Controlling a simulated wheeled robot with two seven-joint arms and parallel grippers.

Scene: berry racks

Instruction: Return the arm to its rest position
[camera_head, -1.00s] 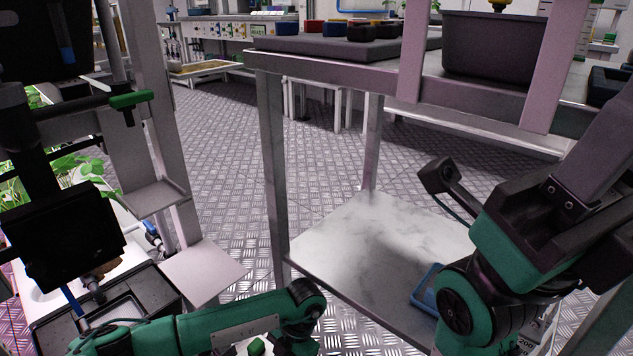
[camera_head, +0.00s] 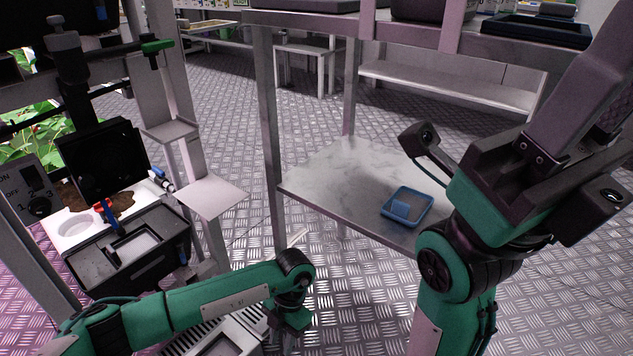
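My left arm (camera_head: 220,298) is green and comes in from the lower left. It reaches to the bottom middle and bends down at a dark joint. The end of my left gripper (camera_head: 290,320) is small and low in the picture; its fingers cannot be made out. Nothing is seen held there. My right arm (camera_head: 470,250) is green and dark grey and stands folded, large, at the right. Its gripper fingers do not show.
A metal rack (camera_head: 266,130) stands ahead, with a blue tray (camera_head: 386,208) on its lower shelf (camera_head: 330,185). My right arm is in front of the shelf's right end. At the left are a black bin (camera_head: 180,235) and green plants (camera_head: 35,135). Patterned floor lies open between.

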